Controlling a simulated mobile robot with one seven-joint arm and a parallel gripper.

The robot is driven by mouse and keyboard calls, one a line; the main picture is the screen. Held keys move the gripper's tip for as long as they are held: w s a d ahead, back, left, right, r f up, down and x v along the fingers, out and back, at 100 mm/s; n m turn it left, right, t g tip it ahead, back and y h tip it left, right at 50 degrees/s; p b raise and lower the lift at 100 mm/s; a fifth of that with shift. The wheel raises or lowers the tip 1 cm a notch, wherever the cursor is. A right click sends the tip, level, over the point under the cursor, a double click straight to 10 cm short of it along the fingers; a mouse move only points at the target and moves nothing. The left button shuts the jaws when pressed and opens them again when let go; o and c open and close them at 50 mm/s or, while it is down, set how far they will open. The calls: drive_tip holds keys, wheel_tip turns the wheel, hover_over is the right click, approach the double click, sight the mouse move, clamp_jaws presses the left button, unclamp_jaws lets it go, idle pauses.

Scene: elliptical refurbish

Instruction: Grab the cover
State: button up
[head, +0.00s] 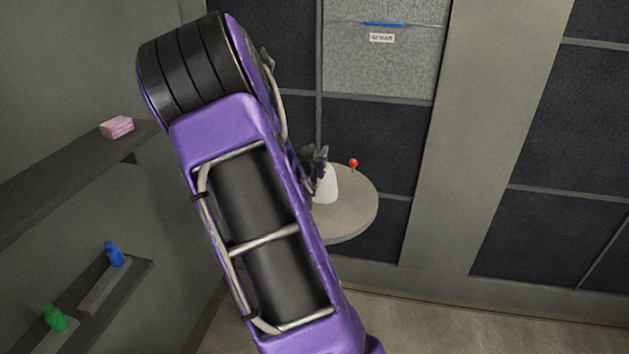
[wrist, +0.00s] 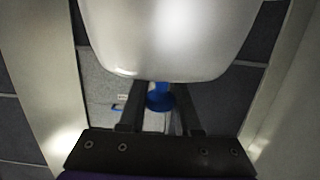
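In the head view a white, rounded, tapered object (head: 326,188), which appears to be the cover, stands upright at a round grey table (head: 352,208). It fills the upper middle of the wrist view (wrist: 165,35). A blue knob (wrist: 160,98) shows at its lower edge there. My gripper's two dark fingers (wrist: 159,104) stand apart on either side of the knob. I cannot tell whether they touch it. In the head view my gripper (head: 319,158) is at the white object's top, partly hidden by my purple arm.
A red-topped peg (head: 353,164) stands at the table's back right. A grey panel with a blue strip (head: 383,24) is on the wall behind. Left shelves hold a pink block (head: 117,127), a blue bottle (head: 114,253) and a green bottle (head: 54,318). The right-hand floor is clear.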

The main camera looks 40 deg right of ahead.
clamp_jaws()
idle(1.0)
